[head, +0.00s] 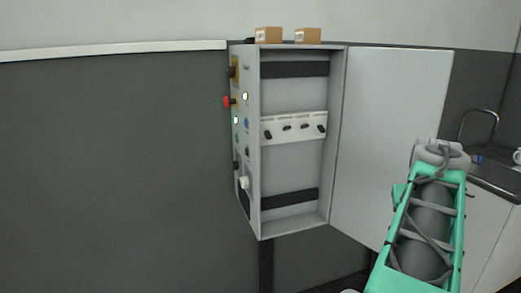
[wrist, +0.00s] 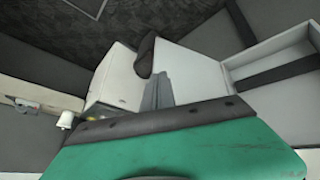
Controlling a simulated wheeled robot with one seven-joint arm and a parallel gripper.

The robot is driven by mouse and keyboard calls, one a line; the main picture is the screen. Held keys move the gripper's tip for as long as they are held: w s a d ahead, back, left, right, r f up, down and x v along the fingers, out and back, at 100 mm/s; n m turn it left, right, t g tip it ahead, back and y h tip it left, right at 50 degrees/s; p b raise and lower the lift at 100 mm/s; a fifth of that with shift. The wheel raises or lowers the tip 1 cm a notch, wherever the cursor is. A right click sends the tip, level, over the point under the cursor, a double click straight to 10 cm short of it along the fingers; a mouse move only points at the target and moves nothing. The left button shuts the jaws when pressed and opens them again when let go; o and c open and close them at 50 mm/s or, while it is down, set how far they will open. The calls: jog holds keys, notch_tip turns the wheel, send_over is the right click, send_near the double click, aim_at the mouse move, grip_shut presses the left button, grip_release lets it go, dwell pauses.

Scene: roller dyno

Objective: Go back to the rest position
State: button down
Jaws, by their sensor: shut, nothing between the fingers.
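My arm, with a green shell and a dark cylinder wrapped in grey cables, rises at the lower right of the head view. It stands in front of the sink counter and beside the open cabinet door. My gripper's fingers cannot be made out there. In the wrist view, my gripper (wrist: 148,62) shows as a dark finger piece and a grey part beyond the green housing. It is shut and empty, apart from any object. How my arm stands relative to its rest position cannot be told.
A grey wall cabinet (head: 292,94) stands open, with switches and a red button (head: 228,102) on its left side. Its white door (head: 390,120) swings out to the right, near my arm. Two cardboard boxes (head: 268,35) (head: 307,36) sit on top. A sink tap (head: 478,112) is at right.

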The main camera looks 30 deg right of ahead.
jog(key=a+f+m+g+y, duration=0.1)
jog(key=a+f+m+y, duration=0.15)
jog(key=a+f, duration=1.4)
jog(key=w+a+f+n+y, duration=0.1)
jog(key=a+n, duration=0.4)
jog(key=a, duration=0.9)
jog(key=w+a+f+n+t+y, duration=0.1)
jog(key=a+n, duration=0.5)
jog(key=a, duration=0.9)
jog(key=w+y, duration=0.1)
jog(key=w, duration=0.1)
jog(key=shift+w+f, duration=0.4)
jog(key=shift+a, duration=0.15)
